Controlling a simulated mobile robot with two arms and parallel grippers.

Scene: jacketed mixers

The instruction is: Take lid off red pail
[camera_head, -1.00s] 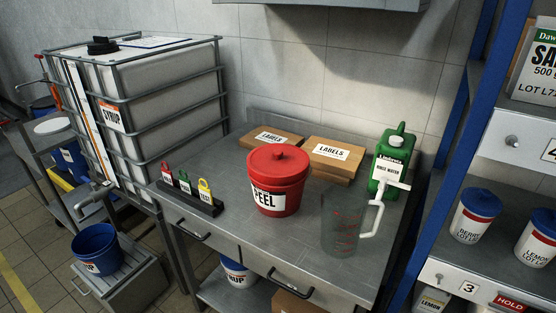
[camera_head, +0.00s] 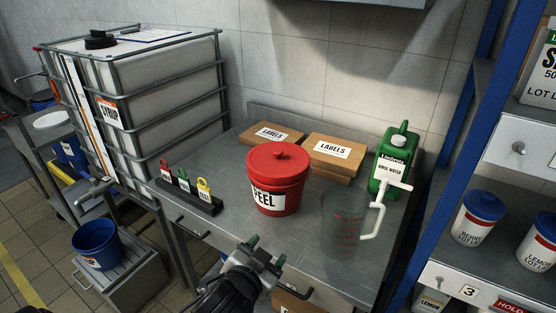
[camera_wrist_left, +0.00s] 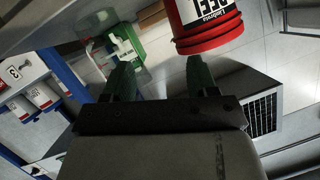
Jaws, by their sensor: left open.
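The red pail (camera_head: 276,195), labelled PEEL, stands upright on the steel table. My left gripper (camera_head: 267,250) is at the table's front edge, in front of and below the pail. It is open and empty, apart from the pail. My right gripper is not in view.
A clear jug (camera_head: 342,225) stands right of the pail, with a green rinse water can (camera_head: 392,160) behind it. Label boxes (camera_head: 335,157) lie behind the pail. A dark tag holder (camera_head: 185,198) is to its left. Bare tabletop lies between tag holder and pail.

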